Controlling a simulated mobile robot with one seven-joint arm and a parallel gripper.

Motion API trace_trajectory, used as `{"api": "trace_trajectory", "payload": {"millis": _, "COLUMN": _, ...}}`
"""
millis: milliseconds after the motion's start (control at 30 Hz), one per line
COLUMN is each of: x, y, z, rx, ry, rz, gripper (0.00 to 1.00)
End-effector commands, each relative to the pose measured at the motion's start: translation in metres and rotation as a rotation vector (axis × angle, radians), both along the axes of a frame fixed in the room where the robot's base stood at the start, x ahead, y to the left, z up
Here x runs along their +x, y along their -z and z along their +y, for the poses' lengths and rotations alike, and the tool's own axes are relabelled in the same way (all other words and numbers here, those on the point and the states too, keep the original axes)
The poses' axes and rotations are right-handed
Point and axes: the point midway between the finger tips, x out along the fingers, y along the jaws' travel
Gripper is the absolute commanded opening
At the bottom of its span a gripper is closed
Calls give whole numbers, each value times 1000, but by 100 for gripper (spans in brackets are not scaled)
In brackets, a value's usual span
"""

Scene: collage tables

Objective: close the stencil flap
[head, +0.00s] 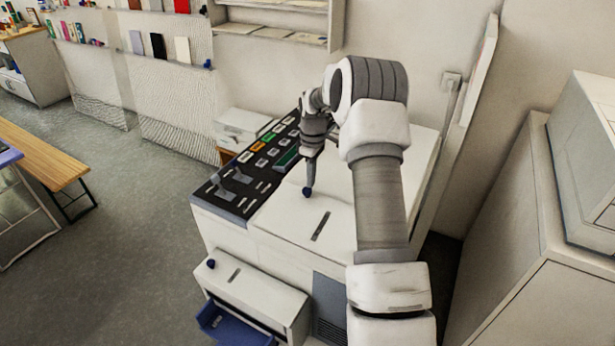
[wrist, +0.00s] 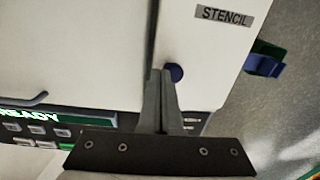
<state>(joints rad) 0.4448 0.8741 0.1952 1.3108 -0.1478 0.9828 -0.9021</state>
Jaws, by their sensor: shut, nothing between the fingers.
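The stencil flap (head: 285,212) is a white panel on top of the machine with a dark label strip. In the wrist view the flap (wrist: 215,65) carries the word STENCIL. Its round blue knob (head: 307,192) also shows in the wrist view (wrist: 174,72). The flap looks nearly flat on the machine in the head view; I cannot tell whether a small gap is left. My gripper (head: 309,183) points down at the knob, fingers together and empty. In the wrist view the fingertips (wrist: 161,72) are right beside the knob; contact is unclear.
A black control panel (head: 222,187) with buttons and levers lies left of the flap. Below, a white front section (head: 257,290) has another blue knob, with a blue tray (head: 232,328) sticking out under it. A cabinet (head: 505,250) stands close on the right. Open floor lies left.

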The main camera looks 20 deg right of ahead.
Motion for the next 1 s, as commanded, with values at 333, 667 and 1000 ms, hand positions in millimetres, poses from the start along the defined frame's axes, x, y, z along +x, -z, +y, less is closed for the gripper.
{"api": "trace_trajectory", "payload": {"millis": 333, "x": 4, "y": 18, "z": -5, "rx": 0, "ry": 0, "rz": 0, "gripper": 0}}
{"api": "trace_trajectory", "payload": {"millis": 667, "x": 4, "y": 19, "z": -6, "rx": -1, "ry": -1, "rz": -1, "gripper": 0}}
{"api": "trace_trajectory", "payload": {"millis": 1000, "x": 5, "y": 10, "z": -6, "rx": -1, "ry": 0, "rz": -3, "gripper": 0}}
